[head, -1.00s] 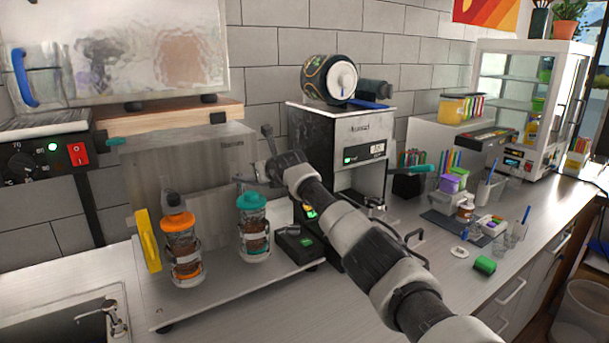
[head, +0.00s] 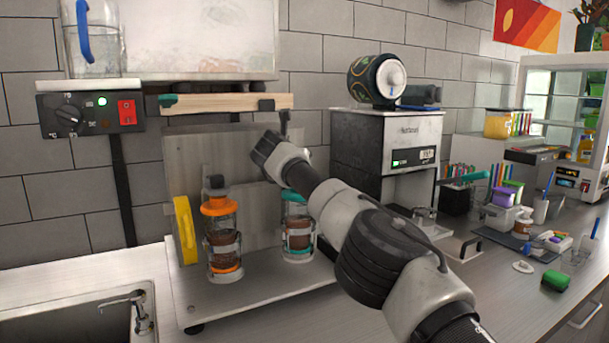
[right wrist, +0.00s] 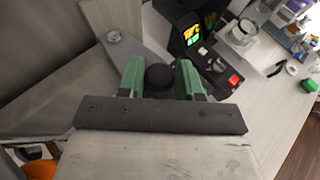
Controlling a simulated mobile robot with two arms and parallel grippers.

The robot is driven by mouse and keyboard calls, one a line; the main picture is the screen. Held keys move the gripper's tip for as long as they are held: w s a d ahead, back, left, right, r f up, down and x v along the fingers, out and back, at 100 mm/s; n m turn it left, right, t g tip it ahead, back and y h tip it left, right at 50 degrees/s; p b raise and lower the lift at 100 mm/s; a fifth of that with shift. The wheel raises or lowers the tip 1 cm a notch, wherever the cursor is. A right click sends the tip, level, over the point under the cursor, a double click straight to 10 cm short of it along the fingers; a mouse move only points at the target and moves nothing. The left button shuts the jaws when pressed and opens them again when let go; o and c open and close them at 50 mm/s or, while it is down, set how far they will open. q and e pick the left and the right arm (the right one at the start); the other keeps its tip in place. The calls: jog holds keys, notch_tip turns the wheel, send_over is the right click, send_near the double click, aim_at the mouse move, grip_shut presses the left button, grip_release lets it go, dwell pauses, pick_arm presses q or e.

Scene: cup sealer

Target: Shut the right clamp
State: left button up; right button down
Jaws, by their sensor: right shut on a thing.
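My right arm comes in from the right in the head view, and its gripper (head: 268,150) is in front of the upright metal plate (head: 195,155). In the right wrist view, the green fingers of this gripper (right wrist: 160,80) close around a round black knob (right wrist: 159,77). The knob looks like the right clamp's handle, but most of the clamp is hidden by the gripper. A metal bar with a bolt (right wrist: 115,38) is beyond the fingers. An upright black post (head: 284,122) shows just behind the gripper. My left gripper is not in view.
An orange-lidded bottle (head: 221,245) and a teal-lidded bottle (head: 297,235) stand on the metal base (head: 250,290). A yellow piece (head: 186,230) stands at left. A coffee machine (head: 385,150) is at right; a sink (head: 70,320) is front left.

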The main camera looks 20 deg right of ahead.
dwell(0.5)
jog(key=c, duration=0.8)
grip_release()
jog(key=shift+w+a, duration=0.1)
jog(key=s+a+b, duration=0.1)
jog(key=s+b, duration=0.1)
jog(key=b, duration=0.3)
jog(key=shift+a+r, duration=0.1)
jog(key=shift+a, duration=0.25)
jog(key=b+v, duration=0.1)
jog(key=v, duration=0.1)
jog(key=b+v, duration=0.1)
jog(key=v, duration=0.2)
jog(key=b+v, duration=0.1)
jog(key=v, duration=0.2)
jog(key=shift+w+a+r, duration=0.1)
jog(key=shift+r, duration=0.3)
